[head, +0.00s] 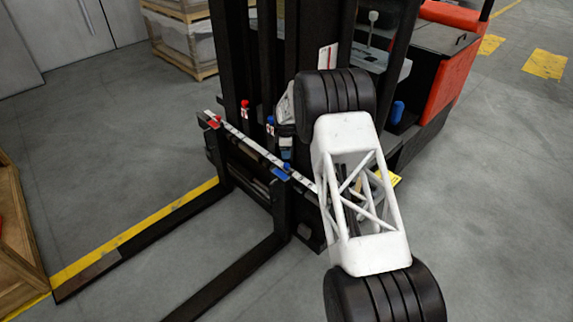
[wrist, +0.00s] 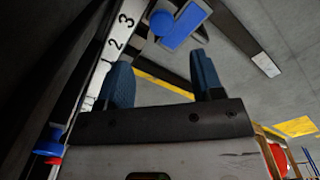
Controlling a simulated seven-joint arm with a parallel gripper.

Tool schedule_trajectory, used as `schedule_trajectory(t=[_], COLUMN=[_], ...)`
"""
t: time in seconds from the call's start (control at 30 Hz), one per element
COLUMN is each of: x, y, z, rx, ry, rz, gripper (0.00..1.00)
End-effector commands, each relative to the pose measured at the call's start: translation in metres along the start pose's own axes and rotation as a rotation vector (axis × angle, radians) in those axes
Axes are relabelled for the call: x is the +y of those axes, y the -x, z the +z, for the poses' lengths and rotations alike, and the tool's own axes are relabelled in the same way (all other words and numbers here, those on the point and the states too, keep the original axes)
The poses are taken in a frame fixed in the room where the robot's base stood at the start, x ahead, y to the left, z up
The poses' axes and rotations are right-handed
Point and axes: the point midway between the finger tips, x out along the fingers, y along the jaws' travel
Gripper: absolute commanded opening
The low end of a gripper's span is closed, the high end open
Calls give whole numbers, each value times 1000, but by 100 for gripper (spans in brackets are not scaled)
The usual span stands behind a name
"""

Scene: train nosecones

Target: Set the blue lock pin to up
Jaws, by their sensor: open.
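The blue lock pin (wrist: 162,22) has a round knob beside a flat blue plate (wrist: 185,25) on the fork carriage, at the top of the wrist view. In the head view, the blue plate (head: 280,174) sits at the top of the near fork. My gripper (wrist: 160,60) is open and empty, with two blue fingers spread apart. The knob lies beyond the fingertips, roughly between them in the picture and apart from them. In the head view, my gripper (head: 287,154) is just above the blue plate, partly hidden by my arm. I cannot tell the pin's height setting.
A white numbered scale (wrist: 112,48) runs along the carriage. A red plate (head: 215,121) marks the far fork. Red (head: 245,104) and blue (head: 270,120) knobs stand by the black mast (head: 230,50).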

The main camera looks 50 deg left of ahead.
Motion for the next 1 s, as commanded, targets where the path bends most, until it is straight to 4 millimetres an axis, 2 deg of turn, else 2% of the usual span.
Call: schedule_trajectory(t=[0.57, 0.77, 1.0], x=[-2, -3, -3], y=[-7, -20, -44], z=[3, 3, 3], rx=[3, 2, 2], ry=[-2, -2, -2], rz=[-12, -14, -13], gripper=[61, 61, 61])
